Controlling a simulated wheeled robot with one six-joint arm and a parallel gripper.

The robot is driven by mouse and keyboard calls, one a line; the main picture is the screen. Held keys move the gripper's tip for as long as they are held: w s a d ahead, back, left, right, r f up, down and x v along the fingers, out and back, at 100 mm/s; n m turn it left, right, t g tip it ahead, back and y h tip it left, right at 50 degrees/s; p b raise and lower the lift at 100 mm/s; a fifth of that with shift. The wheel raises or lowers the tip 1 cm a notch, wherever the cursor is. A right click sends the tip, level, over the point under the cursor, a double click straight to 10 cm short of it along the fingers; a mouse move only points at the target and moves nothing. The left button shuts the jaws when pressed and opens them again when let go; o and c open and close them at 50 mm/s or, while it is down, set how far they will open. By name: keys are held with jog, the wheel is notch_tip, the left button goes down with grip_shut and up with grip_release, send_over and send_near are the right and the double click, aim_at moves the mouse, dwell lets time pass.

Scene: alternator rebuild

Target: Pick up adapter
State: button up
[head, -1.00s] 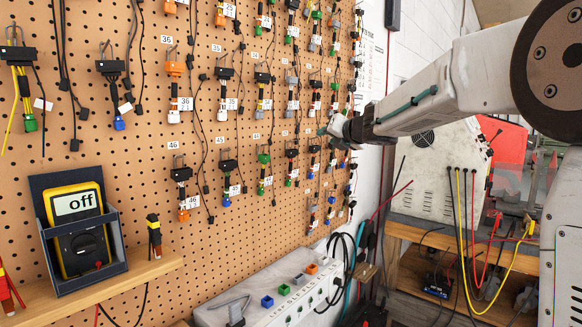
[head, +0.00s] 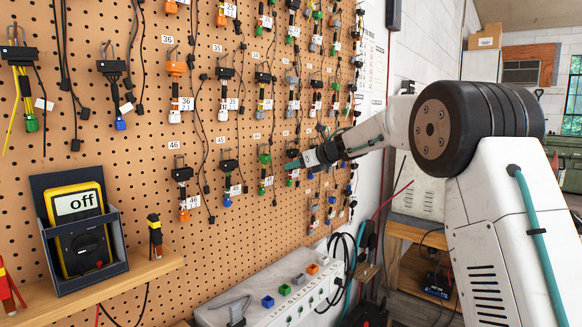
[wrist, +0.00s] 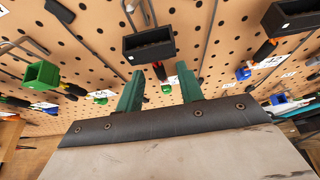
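Several adapters with black, orange, green or blue connectors hang from hooks on the pegboard, many with number tags; which one the task means cannot be told. My gripper (head: 318,154) is at the pegboard, by the right-hand columns of adapters. In the wrist view, its two green fingers (wrist: 159,92) are apart with nothing visibly between them. A black adapter (wrist: 149,43) hangs just beyond the fingertips, with an orange part below it. A green connector (wrist: 41,74) is to the left, and another black adapter (wrist: 291,17) is at upper right.
A multimeter (head: 79,233) reading "off" stands in a holder on a wooden shelf (head: 125,279) at left. A light metal cabinet (head: 416,190) stands behind my arm.

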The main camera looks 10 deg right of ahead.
jog(key=shift+w+a+f, duration=0.15)
jog(key=shift+c, duration=0.4)
grip_shut()
jog(key=s+d+r, duration=0.1)
jog(key=s+d, duration=0.9)
jog(key=s, duration=0.4)
jog(key=shift+s+d+r, duration=0.3)
jog(key=shift+s+d, duration=0.05)
